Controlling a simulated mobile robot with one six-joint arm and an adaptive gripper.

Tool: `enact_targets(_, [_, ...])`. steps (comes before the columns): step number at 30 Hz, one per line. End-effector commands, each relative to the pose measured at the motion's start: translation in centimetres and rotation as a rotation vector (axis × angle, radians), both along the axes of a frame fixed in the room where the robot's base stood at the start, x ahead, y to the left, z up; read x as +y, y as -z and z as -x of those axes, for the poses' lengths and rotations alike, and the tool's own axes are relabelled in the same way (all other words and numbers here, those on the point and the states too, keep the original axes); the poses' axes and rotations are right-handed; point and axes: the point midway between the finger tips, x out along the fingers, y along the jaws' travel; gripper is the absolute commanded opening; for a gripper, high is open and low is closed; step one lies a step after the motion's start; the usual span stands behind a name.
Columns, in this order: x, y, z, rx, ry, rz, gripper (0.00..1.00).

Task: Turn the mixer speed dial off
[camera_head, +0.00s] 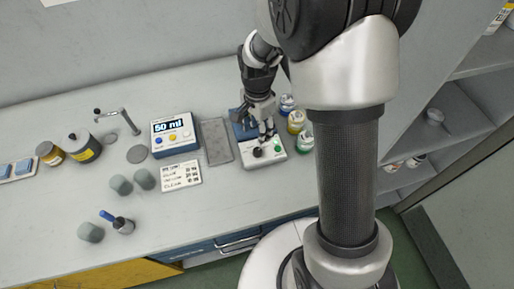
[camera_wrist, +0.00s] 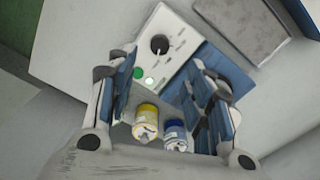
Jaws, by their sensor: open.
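The mixer (camera_head: 272,160) is a white box with a blue part behind it on the bench. Its black round speed dial (camera_head: 257,152) sits on the front panel. In the wrist view, the dial (camera_wrist: 160,44) has a pale pointer mark and printed markings around it; I cannot read its setting. A green button (camera_wrist: 138,72) and a small white light (camera_wrist: 149,83) lie beside it. My gripper (camera_head: 264,138) is over the mixer, just behind the dial. In the wrist view, my gripper (camera_wrist: 160,68) has its fingers apart with nothing between them; the dial is beyond the fingertips, apparently untouched.
Yellow (camera_head: 296,122), blue (camera_head: 287,103) and green (camera_head: 304,138) lidded jars stand close right of the mixer. A grey plate (camera_head: 217,142) lies left of it, then a blue-and-white device reading 50 ml (camera_head: 175,136).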

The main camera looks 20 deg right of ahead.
Motion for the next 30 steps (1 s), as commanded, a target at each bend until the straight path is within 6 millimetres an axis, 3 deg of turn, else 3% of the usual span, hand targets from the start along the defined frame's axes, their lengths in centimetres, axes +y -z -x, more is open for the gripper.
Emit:
enact_targets(1, [0.0, 1.5, 0.1, 0.004, 0.000, 0.000, 0.47])
enact_targets(6, [0.0, 5.3, 0.1, 0.004, -0.001, 0.000, 0.47])
enact_targets(13, [0.0, 9.0, 0.1, 0.002, -0.001, 0.000, 0.47])
enact_targets(19, [0.0, 10.4, 0.0, 0.001, -0.001, 0.000, 0.47])
enact_targets(28, [0.0, 10.5, 0.0, -0.001, -0.001, 0.000, 0.47])
enact_targets(30, [0.0, 10.5, 0.0, -0.001, -0.001, 0.000, 0.42])
